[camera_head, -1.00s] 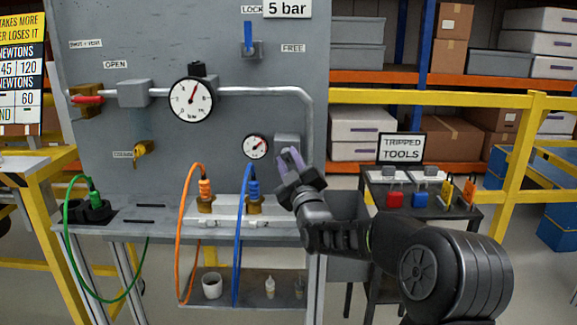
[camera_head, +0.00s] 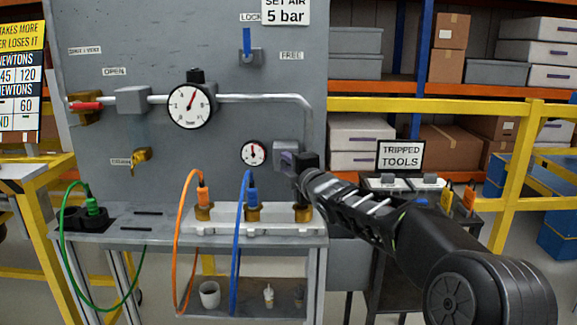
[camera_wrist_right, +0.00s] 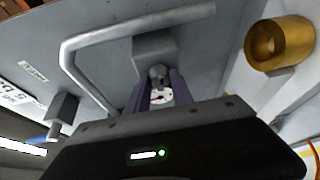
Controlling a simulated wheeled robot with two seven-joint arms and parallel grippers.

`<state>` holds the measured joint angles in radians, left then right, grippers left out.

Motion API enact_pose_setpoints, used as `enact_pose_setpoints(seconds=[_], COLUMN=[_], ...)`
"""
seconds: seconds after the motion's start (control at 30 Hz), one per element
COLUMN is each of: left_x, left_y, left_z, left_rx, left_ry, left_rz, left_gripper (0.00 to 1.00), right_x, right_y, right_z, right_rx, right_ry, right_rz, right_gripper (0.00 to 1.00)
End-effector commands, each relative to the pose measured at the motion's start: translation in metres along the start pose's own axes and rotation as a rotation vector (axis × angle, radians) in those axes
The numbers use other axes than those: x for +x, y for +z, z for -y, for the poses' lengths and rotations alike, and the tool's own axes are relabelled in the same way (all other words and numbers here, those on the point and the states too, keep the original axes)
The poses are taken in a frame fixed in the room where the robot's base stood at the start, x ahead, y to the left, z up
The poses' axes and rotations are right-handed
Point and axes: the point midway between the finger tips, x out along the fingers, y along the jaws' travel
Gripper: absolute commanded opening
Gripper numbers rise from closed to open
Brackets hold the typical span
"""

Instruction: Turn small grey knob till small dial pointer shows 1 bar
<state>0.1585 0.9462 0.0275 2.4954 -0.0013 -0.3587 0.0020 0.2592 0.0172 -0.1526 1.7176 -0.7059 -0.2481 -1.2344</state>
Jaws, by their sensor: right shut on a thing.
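The small dial (camera_head: 254,153) is on the grey panel, left of a grey box (camera_head: 285,148). Its red pointer stands close to upright; the scale is too small to read. In the right wrist view the small grey knob (camera_wrist_right: 158,75) sits in front of the grey box, between the purple fingers. Part of the small dial (camera_wrist_right: 160,97) shows between them too. My right gripper (camera_head: 289,161) is at the box and shut on the knob, which it hides in the head view. My left gripper is not in view.
A large dial (camera_head: 190,106) sits on the pipe at upper left. Below the small dial, orange and blue hoses stand in brass sockets, with a free brass socket (camera_head: 302,213) under my right gripper. A sign reads "SET AIR 5 bar" (camera_head: 285,11).

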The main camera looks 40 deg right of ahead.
Motion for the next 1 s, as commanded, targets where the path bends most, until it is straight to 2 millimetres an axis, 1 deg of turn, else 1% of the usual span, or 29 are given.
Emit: enact_pose_setpoints(seconds=[0.6,0.8,1.0], left_x=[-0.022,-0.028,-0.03], left_y=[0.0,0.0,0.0], left_z=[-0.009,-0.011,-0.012], left_rx=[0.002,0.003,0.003], left_ry=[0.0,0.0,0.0], left_rz=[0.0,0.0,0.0], left_gripper=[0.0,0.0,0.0], right_x=[0.001,0.001,0.001], right_y=[-0.002,-0.004,-0.004], right_z=[-0.006,-0.005,-0.005], right_rx=[-0.517,-0.628,-0.686], right_ry=[-0.224,-0.272,-0.297], right_rz=[0.026,0.031,0.034], right_gripper=[0.0,0.0,0.0])
